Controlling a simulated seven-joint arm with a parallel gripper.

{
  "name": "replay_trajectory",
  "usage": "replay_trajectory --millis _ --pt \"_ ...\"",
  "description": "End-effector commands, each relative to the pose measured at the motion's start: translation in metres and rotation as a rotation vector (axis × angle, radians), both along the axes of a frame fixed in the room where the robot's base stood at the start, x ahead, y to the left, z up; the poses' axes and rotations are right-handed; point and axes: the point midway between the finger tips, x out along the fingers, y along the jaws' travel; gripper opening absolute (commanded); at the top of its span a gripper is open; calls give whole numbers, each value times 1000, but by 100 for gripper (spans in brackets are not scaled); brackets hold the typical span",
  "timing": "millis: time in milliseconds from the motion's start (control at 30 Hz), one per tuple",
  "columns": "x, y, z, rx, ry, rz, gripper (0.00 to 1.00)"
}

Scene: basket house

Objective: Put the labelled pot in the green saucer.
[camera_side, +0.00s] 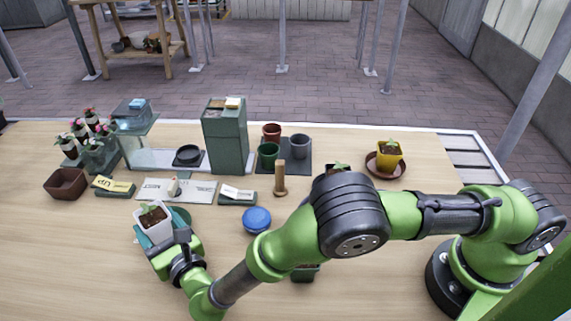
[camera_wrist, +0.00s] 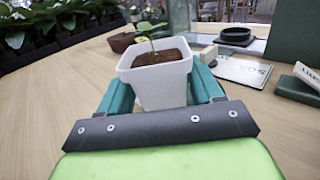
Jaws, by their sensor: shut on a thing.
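A white square pot (camera_side: 154,226) with soil and a small seedling is in my gripper (camera_side: 161,231) at the left front of the table. In the wrist view the pot (camera_wrist: 161,88) stands upright between the two teal fingers of my gripper (camera_wrist: 162,93), which are shut on its sides. No label shows on its visible faces. I cannot tell from the side view whether the pot is clear of the table. A rounded teal-green shape shows just right of the pot; I cannot tell if it is a finger or the green saucer.
A blue round thing (camera_side: 257,220) and a wooden post (camera_side: 280,178) stand mid-table. A yellow pot (camera_side: 390,154) sits in a red-brown saucer (camera_side: 373,163). A dark green pot (camera_side: 305,273) is partly behind my arm. Cards, a brown pot (camera_side: 66,183) and a green box (camera_side: 225,140) stand behind.

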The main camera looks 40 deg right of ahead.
Motion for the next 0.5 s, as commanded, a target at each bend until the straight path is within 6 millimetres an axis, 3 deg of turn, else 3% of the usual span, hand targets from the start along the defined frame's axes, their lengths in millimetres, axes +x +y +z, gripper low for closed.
replay_trajectory --millis 67,100,233,500 --pt "0 0 -1 1 -3 0 11" --pt "0 0 -2 0 -1 0 70" --pt "0 0 -2 0 0 0 90" --pt "0 0 -2 0 0 0 91"
